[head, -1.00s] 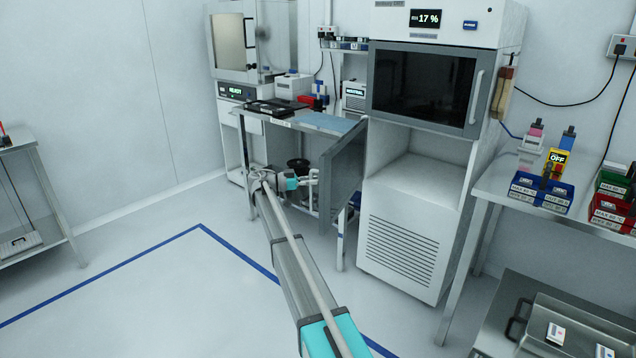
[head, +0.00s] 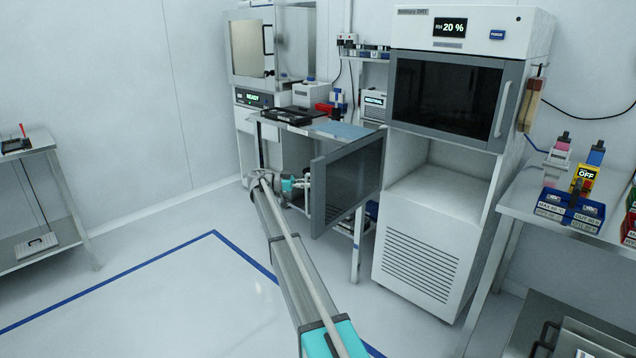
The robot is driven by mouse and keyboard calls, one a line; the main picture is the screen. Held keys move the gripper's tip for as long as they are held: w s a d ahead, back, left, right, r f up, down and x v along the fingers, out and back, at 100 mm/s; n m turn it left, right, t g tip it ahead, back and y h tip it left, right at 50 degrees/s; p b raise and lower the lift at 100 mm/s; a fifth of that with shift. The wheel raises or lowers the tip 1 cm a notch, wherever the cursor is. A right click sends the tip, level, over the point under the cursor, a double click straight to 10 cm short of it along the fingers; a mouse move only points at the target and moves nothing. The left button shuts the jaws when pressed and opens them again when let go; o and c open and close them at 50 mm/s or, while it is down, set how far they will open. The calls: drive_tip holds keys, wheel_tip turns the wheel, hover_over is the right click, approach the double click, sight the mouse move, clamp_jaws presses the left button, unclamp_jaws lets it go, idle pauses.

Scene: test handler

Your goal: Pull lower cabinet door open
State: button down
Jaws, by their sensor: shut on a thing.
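The handle is small and mostly hidden by the fingers and wrist.
The tall white cabinet (head: 430,225) with its dark window stands right of the door. A bench leg (head: 357,245) is just below the door. A side table (head: 30,155) is far left and a bench with blue bins (head: 570,208) is right. The floor in front is clear, marked with blue tape (head: 110,282).

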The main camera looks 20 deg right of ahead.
drive_tip(key=c, duration=1)
unclamp_jaws()
drive_tip(key=shift+w+d, duration=0.2)
drive_tip(key=shift+c, duration=0.2)
drive_tip(key=o, duration=0.4)
drive_tip(key=shift+a, duration=0.25)
drive_tip(key=shift+s, duration=0.1)
drive_tip(key=shift+a, duration=0.1)
